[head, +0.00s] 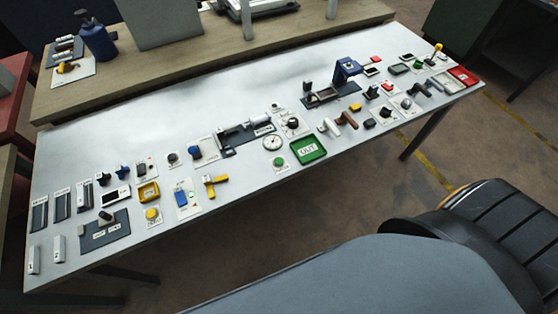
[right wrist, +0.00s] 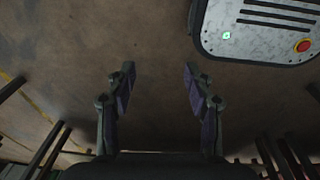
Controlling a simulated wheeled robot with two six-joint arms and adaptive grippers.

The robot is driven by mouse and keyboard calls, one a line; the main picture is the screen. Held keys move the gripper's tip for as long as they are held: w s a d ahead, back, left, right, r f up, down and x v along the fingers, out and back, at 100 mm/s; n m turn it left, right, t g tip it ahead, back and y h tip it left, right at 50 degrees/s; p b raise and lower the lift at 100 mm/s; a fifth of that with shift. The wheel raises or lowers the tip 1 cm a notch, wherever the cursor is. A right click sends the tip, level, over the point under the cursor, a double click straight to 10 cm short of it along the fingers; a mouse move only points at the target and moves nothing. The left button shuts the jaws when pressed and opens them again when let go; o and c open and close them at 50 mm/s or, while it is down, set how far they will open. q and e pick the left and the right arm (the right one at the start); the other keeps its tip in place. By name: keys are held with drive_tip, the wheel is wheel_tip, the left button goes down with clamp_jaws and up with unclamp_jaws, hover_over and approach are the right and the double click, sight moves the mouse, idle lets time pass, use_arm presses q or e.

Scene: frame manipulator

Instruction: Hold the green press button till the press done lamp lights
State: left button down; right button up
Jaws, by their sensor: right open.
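A small green button (head: 418,65) sits on a white plate near the right end of the long grey table in the head view. A blue press-like device (head: 347,70) stands on a dark base to its left. I cannot make out which small part is the press done lamp, or read the labels at this size. My right gripper (right wrist: 159,78) is open and empty above the floor in the right wrist view, away from the table panels. My left gripper is not in any view.
The grey table (head: 130,130) is crowded along its front half with switches, knobs and levers. A green OUT tray (head: 308,150) lies at the front middle. A yellow-knobbed lever (head: 437,50) and a red box (head: 463,76) are at the right end. The back strip is mostly clear.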

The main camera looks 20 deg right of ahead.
clamp_jaws()
drive_tip(key=shift+d, duration=0.1)
idle(1.2)
